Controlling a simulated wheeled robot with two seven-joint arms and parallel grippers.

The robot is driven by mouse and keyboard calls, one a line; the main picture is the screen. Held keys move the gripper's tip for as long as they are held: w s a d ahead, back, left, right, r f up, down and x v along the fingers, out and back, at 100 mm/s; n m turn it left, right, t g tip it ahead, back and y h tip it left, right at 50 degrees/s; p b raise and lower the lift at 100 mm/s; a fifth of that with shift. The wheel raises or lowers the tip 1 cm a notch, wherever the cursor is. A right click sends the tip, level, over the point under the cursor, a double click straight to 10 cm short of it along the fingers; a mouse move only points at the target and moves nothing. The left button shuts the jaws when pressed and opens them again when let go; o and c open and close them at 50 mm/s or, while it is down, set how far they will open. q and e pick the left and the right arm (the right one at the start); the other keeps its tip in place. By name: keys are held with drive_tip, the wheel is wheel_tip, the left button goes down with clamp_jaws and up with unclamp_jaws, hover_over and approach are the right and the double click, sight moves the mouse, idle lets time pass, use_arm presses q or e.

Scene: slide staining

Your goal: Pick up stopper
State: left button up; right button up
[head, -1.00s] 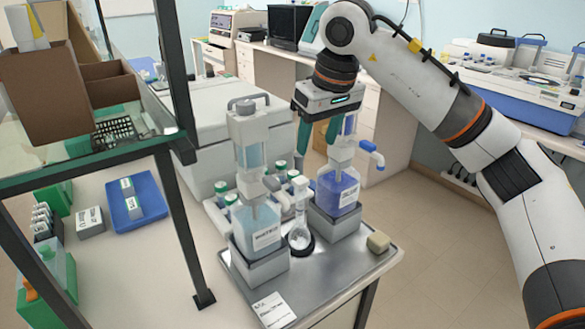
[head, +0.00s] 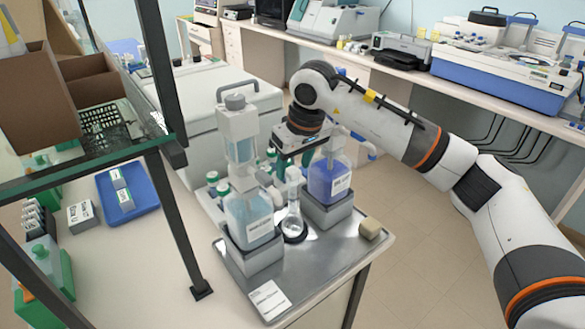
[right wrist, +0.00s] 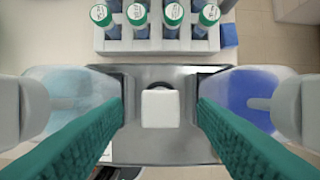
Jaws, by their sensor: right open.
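The stopper (right wrist: 160,108) shows as a white square cap from above in the right wrist view, centred between my fingers. In the head view it appears as the pale top (head: 293,174) of the clear glass flask (head: 293,222), which stands between two dispenser bottles. My right gripper (head: 294,162) is open above the flask, with green fingers pointing down. In the right wrist view the open fingers (right wrist: 160,100) lie on either side of the stopper, with a gap on each side. How far the tips are above it is hard to tell. My left gripper is not in view.
A light-blue dispenser bottle (head: 250,218) stands close on the left and a violet-blue one (head: 328,178) close on the right. Green-capped tubes (right wrist: 171,15) sit in a rack behind. A beige block (head: 370,228) and a label card lie on the metal tray (head: 320,265).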

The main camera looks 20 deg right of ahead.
drive_tip(key=shift+w+f, duration=0.15)
drive_tip(key=shift+f, duration=0.4)
drive_tip(key=c, duration=1)
drive_tip(key=shift+r, duration=0.1)
drive_tip(key=shift+c, duration=0.2)
